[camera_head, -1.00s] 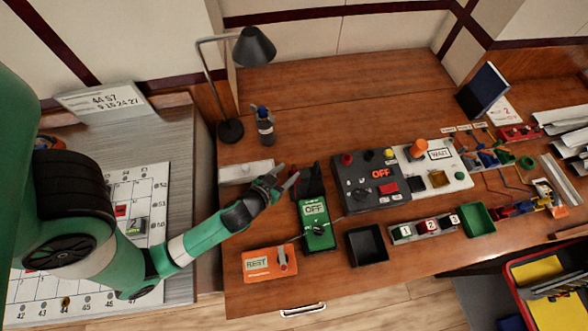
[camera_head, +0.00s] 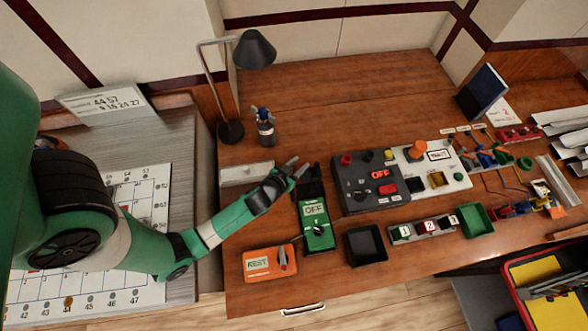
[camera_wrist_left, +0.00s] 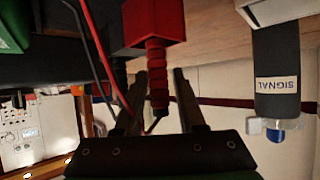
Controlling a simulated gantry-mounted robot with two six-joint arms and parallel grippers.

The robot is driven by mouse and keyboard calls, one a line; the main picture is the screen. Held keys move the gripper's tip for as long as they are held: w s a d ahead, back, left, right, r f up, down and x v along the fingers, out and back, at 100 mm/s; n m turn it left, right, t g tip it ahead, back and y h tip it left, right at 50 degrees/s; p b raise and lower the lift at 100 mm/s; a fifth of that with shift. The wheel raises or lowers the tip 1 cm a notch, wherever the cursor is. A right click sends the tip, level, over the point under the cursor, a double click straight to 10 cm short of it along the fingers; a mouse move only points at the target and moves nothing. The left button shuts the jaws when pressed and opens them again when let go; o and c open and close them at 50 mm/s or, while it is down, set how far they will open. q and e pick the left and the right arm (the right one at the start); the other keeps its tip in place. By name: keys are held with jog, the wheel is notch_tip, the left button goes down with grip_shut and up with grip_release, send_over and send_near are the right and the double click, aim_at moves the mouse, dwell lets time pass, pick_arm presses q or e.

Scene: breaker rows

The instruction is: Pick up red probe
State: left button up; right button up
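The red probe (camera_wrist_left: 157,72), with a block-like upper part, a ribbed neck and a thin dark tip, shows in the left wrist view. My left gripper (camera_wrist_left: 160,82) has one finger on each side of it, with narrow gaps showing; whether either finger touches it is unclear. In the head view my left gripper (camera_head: 302,163) is open above the black part behind the green meter (camera_head: 317,225), which reads OFF. The probe is not distinguishable there. A red and a black lead run beside the left finger in the wrist view. My right gripper is not in view.
An orange REST block (camera_head: 262,262) lies in front. A dark control panel (camera_head: 360,195) and black tray (camera_head: 366,246) are to the right.

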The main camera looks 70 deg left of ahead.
pick_arm(q)
grip_shut()
jog(key=shift+r, duration=0.15)
jog(key=shift+r, duration=0.3)
notch_tip(320, 180, up, 2)
jog(key=shift+r+p, duration=0.15)
jog(key=shift+p, duration=0.25)
jog(key=a+r+p+v, duration=0.1)
jog(key=p+v, duration=0.1)
jog(key=v, duration=1.5)
jog(key=shift+w+r, duration=0.2)
jog(key=shift+r, duration=0.2)
